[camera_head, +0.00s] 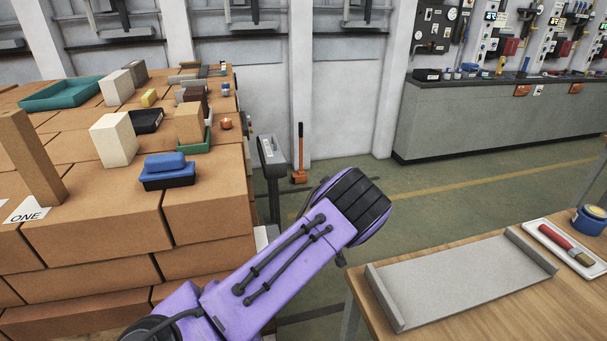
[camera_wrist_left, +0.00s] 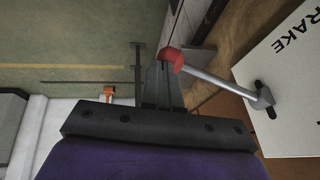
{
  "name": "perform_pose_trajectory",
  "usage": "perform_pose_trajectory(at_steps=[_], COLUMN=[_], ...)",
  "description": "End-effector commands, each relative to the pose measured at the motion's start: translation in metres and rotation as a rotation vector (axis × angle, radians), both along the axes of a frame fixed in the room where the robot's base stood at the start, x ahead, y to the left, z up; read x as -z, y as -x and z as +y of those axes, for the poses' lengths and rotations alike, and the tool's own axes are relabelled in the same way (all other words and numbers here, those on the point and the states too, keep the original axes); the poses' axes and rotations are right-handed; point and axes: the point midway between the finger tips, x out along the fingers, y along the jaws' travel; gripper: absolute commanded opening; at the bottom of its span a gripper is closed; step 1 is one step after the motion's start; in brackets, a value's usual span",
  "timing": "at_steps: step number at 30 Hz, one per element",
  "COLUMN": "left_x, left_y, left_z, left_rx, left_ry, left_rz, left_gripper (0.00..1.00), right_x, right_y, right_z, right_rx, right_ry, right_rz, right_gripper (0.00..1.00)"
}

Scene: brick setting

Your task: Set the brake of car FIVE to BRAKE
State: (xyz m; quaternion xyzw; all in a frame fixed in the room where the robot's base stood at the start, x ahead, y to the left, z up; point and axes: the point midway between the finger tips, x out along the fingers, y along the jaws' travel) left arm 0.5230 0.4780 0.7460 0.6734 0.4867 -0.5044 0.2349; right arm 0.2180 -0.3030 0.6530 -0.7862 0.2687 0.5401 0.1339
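In the left wrist view a brake lever has a red knob (camera_wrist_left: 172,59) and a grey metal shaft (camera_wrist_left: 220,85). The shaft runs right to a dark pivot (camera_wrist_left: 265,98) on a white panel (camera_wrist_left: 290,85). The panel's lettering is cut off and reads "RAKE". My left gripper (camera_wrist_left: 158,68) has its dark fingers together, with the red knob right at the fingertips. I cannot tell whether they touch. In the head view my purple left arm reaches in, but its gripper is hidden. No label FIVE shows. My right gripper is not in view.
A brick stack (camera_head: 100,210) labelled ONE (camera_head: 25,213) stands left, with trays and blocks on top. A wooden table (camera_head: 455,315) with a grey tray (camera_head: 465,285) is at lower right. An orange-handled tool (camera_head: 300,155) stands by the wall. Green floor (camera_head: 440,195) is open between.

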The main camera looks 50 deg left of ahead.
Motion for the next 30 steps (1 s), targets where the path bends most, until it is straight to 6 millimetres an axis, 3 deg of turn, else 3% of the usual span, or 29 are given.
perform_pose_trajectory(at_steps=[8,15,16,18,24,30], left_x=[0.000,-0.054,-0.047,-0.058,-0.092,-0.110], left_y=[0.005,0.005,0.000,-0.007,-0.022,-0.030], left_z=[-0.002,-0.009,-0.015,-0.026,-0.051,-0.064], left_rx=[-0.005,-0.011,-0.008,-0.009,-0.010,-0.012], left_ry=[0.006,-0.001,-0.001,-0.003,-0.003,-0.002], left_rz=[0.011,0.002,-0.002,-0.003,-0.003,-0.003], left_gripper=[0.00,0.00,0.00,0.00,0.00,0.00], right_x=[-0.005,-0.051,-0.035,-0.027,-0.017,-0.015], right_y=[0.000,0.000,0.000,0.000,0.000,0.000], right_z=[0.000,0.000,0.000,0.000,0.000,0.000], right_rx=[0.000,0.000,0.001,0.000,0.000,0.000], right_ry=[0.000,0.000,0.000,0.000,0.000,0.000], right_rz=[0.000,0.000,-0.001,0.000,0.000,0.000], right_gripper=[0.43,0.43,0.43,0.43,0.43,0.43])
